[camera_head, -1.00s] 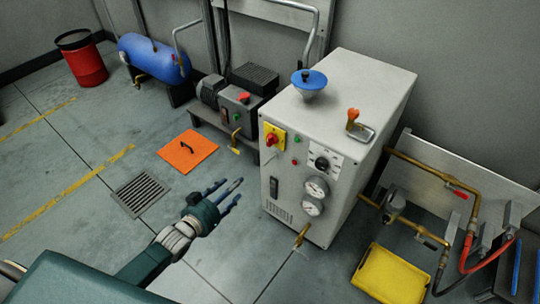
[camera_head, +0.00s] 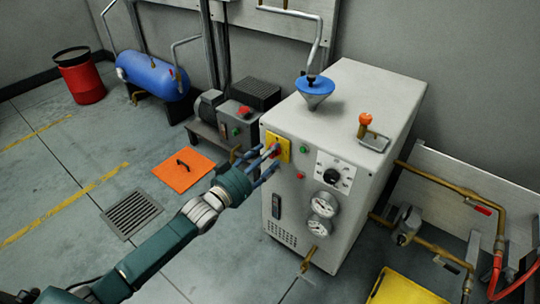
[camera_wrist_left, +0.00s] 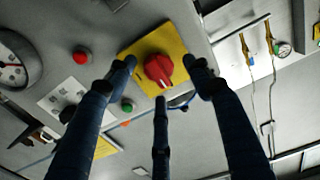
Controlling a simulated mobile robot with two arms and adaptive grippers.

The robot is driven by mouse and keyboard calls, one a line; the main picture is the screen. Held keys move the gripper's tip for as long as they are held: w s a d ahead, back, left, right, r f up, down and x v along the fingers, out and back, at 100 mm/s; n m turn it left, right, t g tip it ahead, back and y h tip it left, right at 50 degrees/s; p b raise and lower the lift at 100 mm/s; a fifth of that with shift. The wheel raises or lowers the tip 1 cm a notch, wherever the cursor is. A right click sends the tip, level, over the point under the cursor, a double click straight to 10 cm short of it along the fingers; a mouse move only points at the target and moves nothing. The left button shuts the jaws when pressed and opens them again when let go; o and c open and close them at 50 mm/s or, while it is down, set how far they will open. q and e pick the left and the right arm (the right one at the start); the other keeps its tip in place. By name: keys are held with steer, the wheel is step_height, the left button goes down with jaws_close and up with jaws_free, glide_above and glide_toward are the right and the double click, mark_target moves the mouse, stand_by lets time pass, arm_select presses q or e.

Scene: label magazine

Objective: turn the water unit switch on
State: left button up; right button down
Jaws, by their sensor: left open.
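The water unit (camera_head: 345,110) is a pale grey cabinet in the middle of the head view. On its front, at the upper left, is a yellow plate (camera_head: 283,146) with a red rotary switch. In the left wrist view the red knob (camera_wrist_left: 158,70) sits on the yellow plate (camera_wrist_left: 178,47), with a white mark on its lower edge. My left gripper (camera_head: 267,164) is open with its fingers pointing at the knob. In the left wrist view the fingers (camera_wrist_left: 160,85) spread around the knob; I cannot tell whether they touch it. My right gripper is not in view.
The front also has a black dial (camera_head: 331,176), gauges (camera_head: 323,204), a green button (camera_head: 303,150) and a brass tap (camera_head: 308,258). A blue funnel (camera_head: 315,90) stands on top. An orange floor plate (camera_head: 184,170) and a grate (camera_head: 131,213) lie left. Brass pipes stand right.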

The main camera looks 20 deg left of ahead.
arm_select(q)
steer(key=shift+x, duration=0.8)
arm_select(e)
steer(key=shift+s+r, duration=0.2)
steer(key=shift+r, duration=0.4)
arm_select(q)
steer(key=c, duration=1.2)
steer(key=shift+o, duration=0.2)
steer(key=shift+r, duration=0.1)
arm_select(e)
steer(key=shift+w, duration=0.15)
